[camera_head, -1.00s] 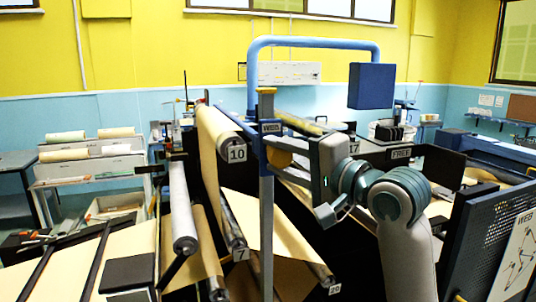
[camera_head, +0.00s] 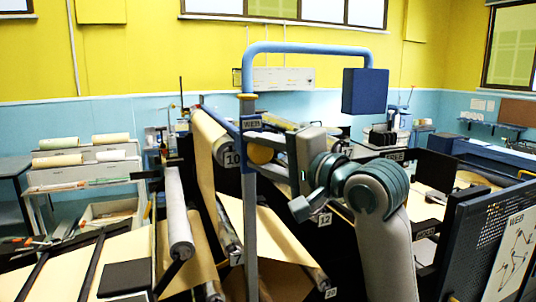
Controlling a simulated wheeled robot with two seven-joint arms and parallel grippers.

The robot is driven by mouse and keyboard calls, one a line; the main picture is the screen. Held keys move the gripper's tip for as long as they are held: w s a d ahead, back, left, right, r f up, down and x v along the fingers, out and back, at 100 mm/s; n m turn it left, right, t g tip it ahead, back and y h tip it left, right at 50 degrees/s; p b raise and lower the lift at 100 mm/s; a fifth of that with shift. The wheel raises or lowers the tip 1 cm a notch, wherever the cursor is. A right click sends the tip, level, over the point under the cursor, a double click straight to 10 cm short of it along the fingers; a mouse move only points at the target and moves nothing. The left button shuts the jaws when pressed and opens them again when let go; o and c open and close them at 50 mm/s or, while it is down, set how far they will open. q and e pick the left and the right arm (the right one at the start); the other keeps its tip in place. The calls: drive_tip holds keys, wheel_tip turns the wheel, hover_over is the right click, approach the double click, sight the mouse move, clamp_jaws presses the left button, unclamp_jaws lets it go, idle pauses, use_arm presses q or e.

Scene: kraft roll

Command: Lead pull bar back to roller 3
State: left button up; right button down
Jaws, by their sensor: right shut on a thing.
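My right gripper (camera_head: 272,146) shows side-on, just right of the blue upright post, in the middle of the head view. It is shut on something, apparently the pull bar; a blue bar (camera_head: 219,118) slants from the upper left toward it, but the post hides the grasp. Kraft paper (camera_head: 206,150) hangs below this bar beside the roller labelled 10 (camera_head: 230,150). Other rollers lie lower, among them a grey one (camera_head: 177,215) and one by the label 7 (camera_head: 229,235). I cannot read a label 3 on any roller. My left gripper is out of view.
A blue post (camera_head: 250,220) with a curved top rail (camera_head: 310,47) stands close in front of my right gripper. A dark perforated panel (camera_head: 470,245) with a WEB sheet stands at the right. A rack of paper rolls (camera_head: 85,165) stands at the left.

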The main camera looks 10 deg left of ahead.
drive_tip(key=shift+s+a+r, duration=0.25)
drive_tip(key=shift+s+a, duration=0.15)
drive_tip(key=shift+a, duration=0.15)
drive_tip(key=shift+s+a+r, duration=0.2)
drive_tip(key=shift+s+a, duration=0.15)
drive_tip(key=shift+a, duration=0.3)
drive_tip(key=shift+s+a+f+b, duration=0.15)
drive_tip(key=shift+s+a+f, duration=0.3)
drive_tip(key=shift+a, duration=0.2)
drive_tip(key=shift+s+a+f+b, duration=0.2)
drive_tip(key=shift+s+a+f, duration=0.25)
drive_tip(key=shift+a, duration=0.2)
drive_tip(key=shift+s+a+f+b, duration=0.15)
drive_tip(key=shift+s+a+f, duration=0.3)
drive_tip(key=shift+a, duration=0.2)
drive_tip(key=shift+f, duration=0.1)
wheel_tip(320, 180, down, 12)
drive_tip(key=b, duration=0.5)
drive_tip(key=shift+s+a+f, duration=0.15)
drive_tip(key=shift+a+f, duration=0.1)
wheel_tip(320, 180, down, 23)
drive_tip(key=d+b, duration=0.1)
drive_tip(key=b, duration=0.8)
drive_tip(key=shift+w+r, duration=0.15)
drive_tip(key=shift+w, duration=0.25)
drive_tip(key=shift+w+d, duration=0.1)
drive_tip(key=shift+d, duration=0.1)
